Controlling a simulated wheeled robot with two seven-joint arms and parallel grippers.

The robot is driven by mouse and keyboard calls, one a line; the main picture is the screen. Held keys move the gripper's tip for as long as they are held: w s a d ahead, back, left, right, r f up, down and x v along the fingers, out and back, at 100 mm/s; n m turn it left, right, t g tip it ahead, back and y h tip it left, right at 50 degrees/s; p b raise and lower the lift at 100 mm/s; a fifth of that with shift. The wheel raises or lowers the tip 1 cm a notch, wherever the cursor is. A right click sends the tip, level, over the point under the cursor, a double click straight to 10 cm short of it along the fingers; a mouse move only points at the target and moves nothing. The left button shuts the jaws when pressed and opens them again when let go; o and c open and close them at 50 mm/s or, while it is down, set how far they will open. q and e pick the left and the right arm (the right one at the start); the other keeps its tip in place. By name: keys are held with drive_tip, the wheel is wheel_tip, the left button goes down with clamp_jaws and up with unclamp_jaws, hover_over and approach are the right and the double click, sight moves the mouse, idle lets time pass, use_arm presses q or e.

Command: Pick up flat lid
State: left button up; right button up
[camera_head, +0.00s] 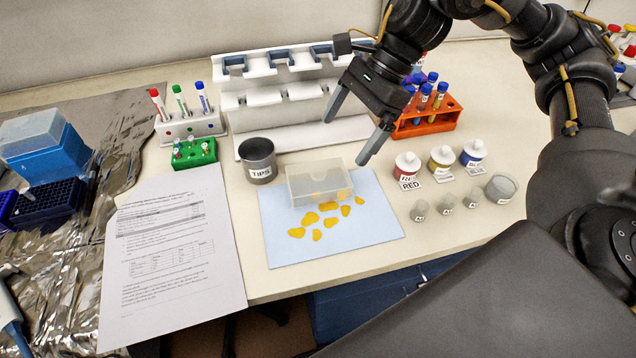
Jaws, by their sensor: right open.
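A clear, shallow, box-like piece (305,190), which looks like the flat lid, lies at the back of the light blue sheet (340,252). Some yellow pieces show through or beside its right side. I cannot tell whether it is a lid alone or a lidded box. My right gripper (348,138) is open and empty, with its two fingers apart, above and behind the clear piece and not touching it. My left gripper is not in view.
Several yellow pieces (310,218) lie on the sheet. A grey TIPS cup (258,160) stands to the left. Labelled bottles (440,160) and small cups (446,203) stand to the right. An orange tube rack (425,125) and white pipette stand (285,98) are behind.

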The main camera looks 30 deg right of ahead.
sight(318, 172)
drive_tip(key=shift+a+f, duration=0.15)
drive_tip(key=shift+f, duration=0.15)
drive_tip(key=x, duration=0.5)
drive_tip(key=shift+s+a, duration=0.1)
drive_tip(key=p+x, duration=0.1)
drive_tip(key=x, duration=0.3)
drive_tip(key=shift+a+f, duration=0.15)
drive_tip(key=shift+a, duration=0.15)
drive_tip(key=shift+f, duration=0.2)
drive_tip(key=c, duration=0.8)
drive_tip(key=shift+r, duration=0.1)
drive_tip(key=shift+c, duration=0.4)
drive_tip(key=shift+w+r, duration=0.2)
drive_tip(key=shift+r, duration=0.1)
wheel_tip(318, 172, up, 8)
drive_tip(key=shift+r+b, duration=0.25)
drive_tip(key=shift+b, duration=0.05)
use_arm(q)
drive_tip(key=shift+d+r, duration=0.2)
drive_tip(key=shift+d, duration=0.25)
use_arm(e)
drive_tip(key=shift+r, duration=0.4)
